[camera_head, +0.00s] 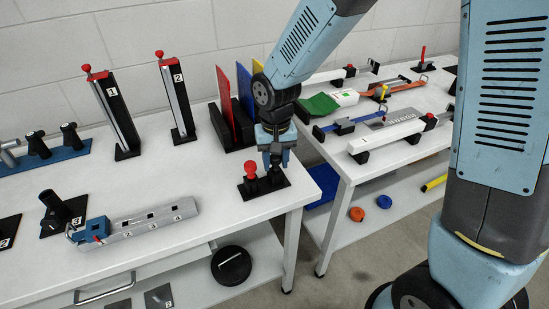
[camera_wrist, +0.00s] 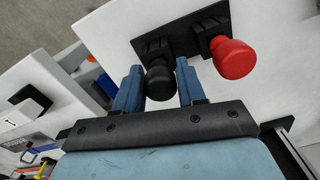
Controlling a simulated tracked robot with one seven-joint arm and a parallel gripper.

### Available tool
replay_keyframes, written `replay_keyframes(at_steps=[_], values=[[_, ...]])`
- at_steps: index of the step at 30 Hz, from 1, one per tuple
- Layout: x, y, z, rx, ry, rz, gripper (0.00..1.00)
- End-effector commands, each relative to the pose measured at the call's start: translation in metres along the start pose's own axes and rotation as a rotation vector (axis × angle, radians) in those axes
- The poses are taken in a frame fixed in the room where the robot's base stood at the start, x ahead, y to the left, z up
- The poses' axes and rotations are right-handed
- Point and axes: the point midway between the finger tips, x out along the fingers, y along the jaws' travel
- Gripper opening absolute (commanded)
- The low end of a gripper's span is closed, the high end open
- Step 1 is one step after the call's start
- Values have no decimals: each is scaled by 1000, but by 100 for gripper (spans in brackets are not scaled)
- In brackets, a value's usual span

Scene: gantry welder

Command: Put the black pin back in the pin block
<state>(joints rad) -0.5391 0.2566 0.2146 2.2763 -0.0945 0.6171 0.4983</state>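The black pin (camera_wrist: 160,82) has a dark round knob and sits between the two fingers of my gripper (camera_wrist: 157,84) in the wrist view. The fingers close in snugly on both sides of its knob. The black pin block (camera_head: 262,187) stands near the right front corner of the left table. A red-knobbed pin (camera_head: 250,170) stands upright in it, and it also shows in the wrist view (camera_wrist: 233,58). The black pin is over the block's other place, next to the red one. Its lower end is hidden, so its depth in the block cannot be told.
Red, blue and yellow plates (camera_head: 225,108) stand in a black rack just behind the block. A grey numbered rail (camera_head: 150,222) lies to the left. The second table (camera_head: 375,165) is across a narrow gap on the right. White table surface around the block is clear.

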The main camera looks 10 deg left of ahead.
Motion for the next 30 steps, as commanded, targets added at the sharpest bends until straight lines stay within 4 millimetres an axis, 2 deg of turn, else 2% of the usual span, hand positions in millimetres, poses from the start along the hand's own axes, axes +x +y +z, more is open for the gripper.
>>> replay_keyframes(at_steps=[1, 7, 17, 23, 30], values=[[0, 0, 0, 0, 0, 0, 45], [0, 0, 0, 0, 0, 0, 62], [-6, 0, -1, 1, 2, -1, 62], [-34, 0, -1, 3, 5, -2, 62], [-82, 0, -1, 2, 5, -2, 62]])
